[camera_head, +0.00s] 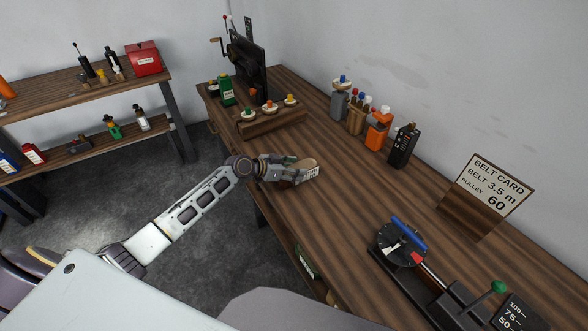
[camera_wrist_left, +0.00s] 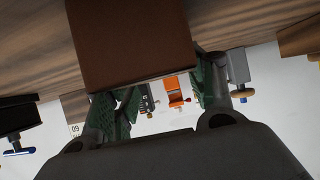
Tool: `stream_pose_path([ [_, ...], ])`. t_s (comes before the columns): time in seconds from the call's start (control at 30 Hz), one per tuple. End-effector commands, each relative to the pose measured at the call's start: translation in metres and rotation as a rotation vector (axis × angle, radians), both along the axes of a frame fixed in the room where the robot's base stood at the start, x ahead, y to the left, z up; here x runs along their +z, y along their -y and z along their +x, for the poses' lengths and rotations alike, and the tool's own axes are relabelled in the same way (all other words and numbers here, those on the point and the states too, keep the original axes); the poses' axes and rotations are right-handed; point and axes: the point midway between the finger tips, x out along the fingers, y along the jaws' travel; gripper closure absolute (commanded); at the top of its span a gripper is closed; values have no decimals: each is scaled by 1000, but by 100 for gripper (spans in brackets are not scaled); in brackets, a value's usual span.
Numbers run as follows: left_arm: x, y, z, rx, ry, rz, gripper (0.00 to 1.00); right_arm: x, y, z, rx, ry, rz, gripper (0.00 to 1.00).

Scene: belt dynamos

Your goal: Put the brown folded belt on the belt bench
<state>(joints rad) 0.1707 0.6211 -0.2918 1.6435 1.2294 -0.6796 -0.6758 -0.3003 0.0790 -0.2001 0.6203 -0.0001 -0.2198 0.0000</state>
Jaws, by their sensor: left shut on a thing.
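I cannot tell whether the belt touches the bench top. The gripper hides part of the belt. My right gripper is not in view.
A wooden rack (camera_head: 272,122) with several knobbed pieces and a green box (camera_head: 227,90) stand beyond the gripper. Bottles and an orange container (camera_head: 379,131) line the wall side. A belt card (camera_head: 484,190) and a black dial device (camera_head: 402,247) stand nearer. The bench middle is clear.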

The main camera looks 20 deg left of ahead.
Motion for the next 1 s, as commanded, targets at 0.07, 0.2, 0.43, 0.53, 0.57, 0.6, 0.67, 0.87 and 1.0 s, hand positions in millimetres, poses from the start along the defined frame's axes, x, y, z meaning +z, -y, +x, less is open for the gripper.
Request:
stream_pose_path([
  [0.07, -1, 0, 0, 0, 0, 0, 41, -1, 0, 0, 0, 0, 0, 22],
  [0.2, -1, 0, 0, 0, 0, 0, 23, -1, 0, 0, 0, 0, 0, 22],
  [0.43, -1, 0, 0, 0, 0, 0, 23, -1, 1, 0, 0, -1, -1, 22],
  [0.53, -1, 0, 0, 0, 0, 0, 23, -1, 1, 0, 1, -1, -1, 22],
  [0.57, -1, 0, 0, 0, 0, 0, 23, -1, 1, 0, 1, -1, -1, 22],
  [0.6, 0, 0, 0, 0, 0, 0, 23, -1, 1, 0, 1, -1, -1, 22],
  [0.67, 0, 0, 0, 0, 0, 0, 23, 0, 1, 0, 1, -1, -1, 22],
  [0.87, 4, -5, -6, 0, 0, 2, 23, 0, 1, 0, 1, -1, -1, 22],
  [1.0, 10, -13, -15, 0, -1, 2, 23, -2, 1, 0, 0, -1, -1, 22],
])
